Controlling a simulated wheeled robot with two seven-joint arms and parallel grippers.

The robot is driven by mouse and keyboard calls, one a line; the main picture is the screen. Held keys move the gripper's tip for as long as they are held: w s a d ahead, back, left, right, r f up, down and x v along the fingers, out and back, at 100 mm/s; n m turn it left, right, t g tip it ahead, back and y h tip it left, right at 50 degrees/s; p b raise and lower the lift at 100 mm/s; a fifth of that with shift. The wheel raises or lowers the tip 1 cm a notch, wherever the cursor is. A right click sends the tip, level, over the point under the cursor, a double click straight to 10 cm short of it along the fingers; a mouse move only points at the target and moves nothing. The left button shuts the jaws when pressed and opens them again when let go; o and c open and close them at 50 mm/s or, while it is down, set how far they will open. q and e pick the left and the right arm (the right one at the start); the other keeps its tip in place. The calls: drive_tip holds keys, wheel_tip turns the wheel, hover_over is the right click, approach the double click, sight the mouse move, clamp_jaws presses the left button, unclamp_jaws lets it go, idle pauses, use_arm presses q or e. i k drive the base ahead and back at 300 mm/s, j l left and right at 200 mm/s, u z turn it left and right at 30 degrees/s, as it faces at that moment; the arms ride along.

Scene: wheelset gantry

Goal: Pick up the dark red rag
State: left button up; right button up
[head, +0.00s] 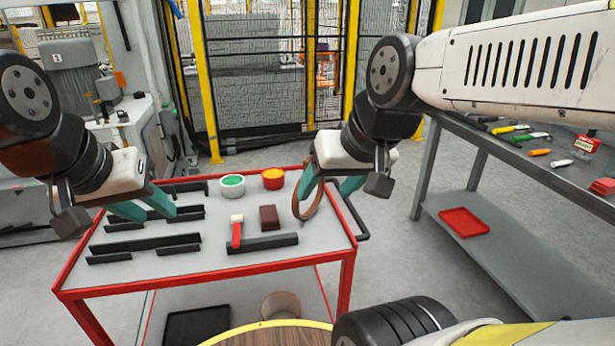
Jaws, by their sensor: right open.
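The dark red rag (268,217) lies folded into a small block on the grey top of the red-framed cart (205,260). My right gripper (322,202) is open, with its teal fingers over the cart's right side, to the right of the rag and apart from it. A brown ring (308,213) shows at its left finger; I cannot tell whether it touches the finger. My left gripper (158,214) has its teal fingers apart, over the cart's left side.
A red-handled brush (236,231) is just left of the rag. A black bar (262,243) lies in front. A workbench (505,160) with tools stands right.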

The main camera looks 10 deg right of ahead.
sight(268, 214)
drive_tip(key=u, duration=2.95)
drive_tip(key=z, duration=2.8)
drive_tip(key=l+z, duration=0.1)
drive_tip(key=z, duration=0.3)
drive_tip(key=i+l+z, duration=0.2)
drive_tip(key=i+l, duration=0.05)
